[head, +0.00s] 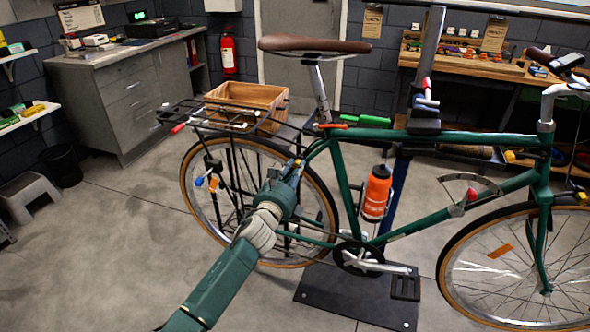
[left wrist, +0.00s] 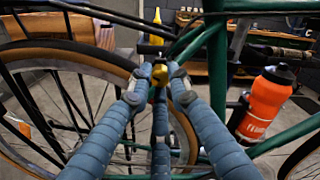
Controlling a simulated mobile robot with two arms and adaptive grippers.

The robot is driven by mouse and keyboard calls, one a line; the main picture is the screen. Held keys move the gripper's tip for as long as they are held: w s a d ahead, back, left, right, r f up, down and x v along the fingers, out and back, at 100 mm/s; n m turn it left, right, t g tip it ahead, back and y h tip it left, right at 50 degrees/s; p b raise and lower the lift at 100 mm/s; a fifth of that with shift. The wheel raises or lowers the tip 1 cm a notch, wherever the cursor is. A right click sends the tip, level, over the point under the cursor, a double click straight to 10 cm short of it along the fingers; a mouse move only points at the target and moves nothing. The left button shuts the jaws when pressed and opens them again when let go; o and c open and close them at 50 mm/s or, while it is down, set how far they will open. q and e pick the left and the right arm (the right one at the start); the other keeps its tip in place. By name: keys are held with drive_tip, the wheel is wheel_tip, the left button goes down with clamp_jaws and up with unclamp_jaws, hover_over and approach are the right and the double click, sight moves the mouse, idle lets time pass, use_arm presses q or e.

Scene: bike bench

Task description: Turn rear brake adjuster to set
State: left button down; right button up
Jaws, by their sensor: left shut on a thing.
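The green bike is clamped in a stand, its rear wheel (head: 197,196) at left. My left gripper (head: 293,168) reaches to the rear brake area at the seat stays, beside the rear wheel. A black brake part (left wrist: 150,50) lies just beyond the fingertips. The fingers hide much of the adjuster, and its turn setting cannot be read. My right gripper is not in view.
The green frame tubes (left wrist: 198,42) and an orange bottle (head: 376,193) are right of the gripper. The rear rack (head: 240,122) is above and left. A wooden crate (head: 246,96) stands behind. The floor at the front left is clear.

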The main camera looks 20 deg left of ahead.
use_arm(q)
drive_tip(key=n, duration=0.6)
drive_tip(key=shift+f, duration=0.1)
drive_tip(key=n, duration=0.6)
drive_tip(key=shift+p, duration=0.3)
drive_tip(key=n+p, duration=0.1)
drive_tip(key=n, duration=0.4)
drive_tip(key=n+p, duration=0.1)
drive_tip(key=n, duration=0.5)
drive_tip(key=shift+n, duration=0.3)
drive_tip(key=n+p, duration=0.1)
drive_tip(key=n, duration=0.4)
drive_tip(key=shift+n, duration=0.3)
drive_tip(key=n+b, duration=0.1)
drive_tip(key=n, duration=1.5)
drive_tip(key=shift+n, duration=0.3)
